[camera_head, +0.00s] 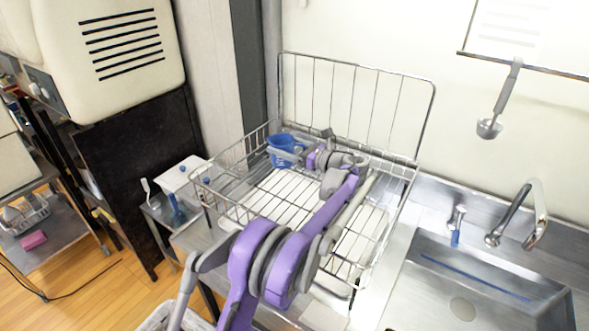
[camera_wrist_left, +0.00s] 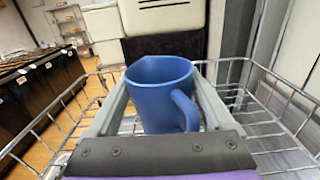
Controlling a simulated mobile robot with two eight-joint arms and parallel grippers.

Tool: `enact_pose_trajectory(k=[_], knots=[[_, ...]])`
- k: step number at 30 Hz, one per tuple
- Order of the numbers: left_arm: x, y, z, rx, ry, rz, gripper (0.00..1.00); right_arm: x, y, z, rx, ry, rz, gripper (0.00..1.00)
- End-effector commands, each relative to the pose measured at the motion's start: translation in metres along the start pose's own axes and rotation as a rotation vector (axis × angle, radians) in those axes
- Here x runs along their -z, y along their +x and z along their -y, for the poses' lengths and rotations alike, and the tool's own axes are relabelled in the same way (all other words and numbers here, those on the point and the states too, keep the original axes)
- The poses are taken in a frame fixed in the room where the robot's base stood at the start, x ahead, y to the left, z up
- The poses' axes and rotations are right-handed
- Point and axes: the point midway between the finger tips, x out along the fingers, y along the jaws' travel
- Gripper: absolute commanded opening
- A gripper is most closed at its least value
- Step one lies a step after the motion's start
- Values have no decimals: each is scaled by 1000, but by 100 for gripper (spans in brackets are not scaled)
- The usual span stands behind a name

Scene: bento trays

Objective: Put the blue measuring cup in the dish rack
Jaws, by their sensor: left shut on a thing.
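The blue measuring cup (camera_head: 284,146) is at the back left of the wire dish rack (camera_head: 232,212) in the head view. In the left wrist view the blue measuring cup (camera_wrist_left: 158,92) stands upright, handle to the lower right, between the two fingers. My left gripper (camera_head: 297,152) reaches over the rack and is shut on the cup; its fingers also show in the left wrist view (camera_wrist_left: 160,98). The rack's wires (camera_wrist_left: 268,125) show around the cup. Whether the cup touches the rack floor I cannot tell. My right gripper is not in view.
A steel sink (camera_head: 480,285) with a tap (camera_head: 537,215) lies right of the rack. A ladle (camera_head: 490,128) hangs on the wall rail above. The rack's tall back panel (camera_head: 360,100) stands against the wall. The rack floor in front looks empty beside my arm.

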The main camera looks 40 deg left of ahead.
Motion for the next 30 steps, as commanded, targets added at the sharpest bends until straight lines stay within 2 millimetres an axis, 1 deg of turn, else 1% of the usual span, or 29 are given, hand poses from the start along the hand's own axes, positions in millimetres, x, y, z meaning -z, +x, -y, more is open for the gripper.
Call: enact_pose_trajectory(k=[1,3,8,15,23,26,27,29,30], knots=[[9,0,0,0,0,0,5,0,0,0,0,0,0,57],[17,0,0,0,0,0,5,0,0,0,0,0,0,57],[29,0,1,0,0,0,5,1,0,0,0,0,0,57],[59,0,2,0,0,0,5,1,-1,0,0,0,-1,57],[61,0,1,0,0,0,5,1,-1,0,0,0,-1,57],[65,0,1,0,1,0,5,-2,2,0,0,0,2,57],[65,0,1,0,1,0,89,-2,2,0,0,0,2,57],[64,0,2,0,0,0,100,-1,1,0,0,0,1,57],[64,0,2,0,0,0,100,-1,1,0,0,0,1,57]])
